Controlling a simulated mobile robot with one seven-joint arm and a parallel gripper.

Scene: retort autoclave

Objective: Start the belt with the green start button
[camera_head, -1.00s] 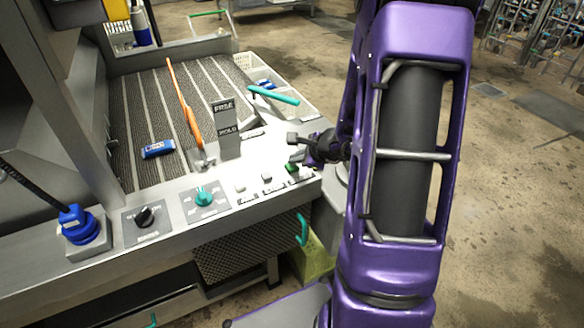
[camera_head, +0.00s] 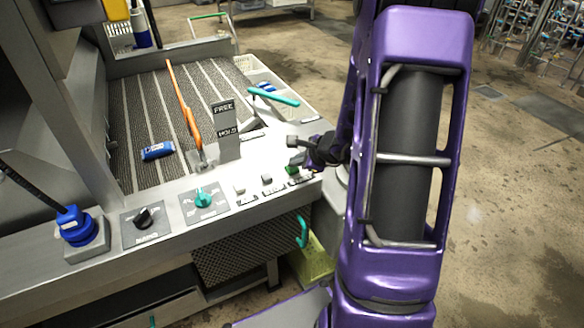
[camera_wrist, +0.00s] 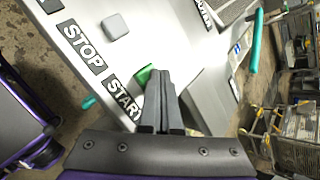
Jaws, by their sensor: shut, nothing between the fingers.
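The green start button (camera_head: 292,170) sits at the right end of the control panel. In the wrist view the green button (camera_wrist: 144,74) shows beside the word START, partly covered by my fingers. My gripper (camera_head: 297,160) is shut and empty, with its fingertips over the button. In the wrist view the tips of my gripper (camera_wrist: 158,74) overlap the button's edge; I cannot tell whether they touch it. A grey button (camera_wrist: 115,26) labelled STOP is next to it, and it also shows in the head view (camera_head: 266,179).
On the panel are a teal knob (camera_head: 203,198), a black knob (camera_head: 143,217) and a blue plug (camera_head: 75,222). A FREE/HOLD plate (camera_head: 225,125) stands behind. The ribbed belt (camera_head: 140,100) carries a blue block (camera_head: 157,150) and an orange lever (camera_head: 185,110).

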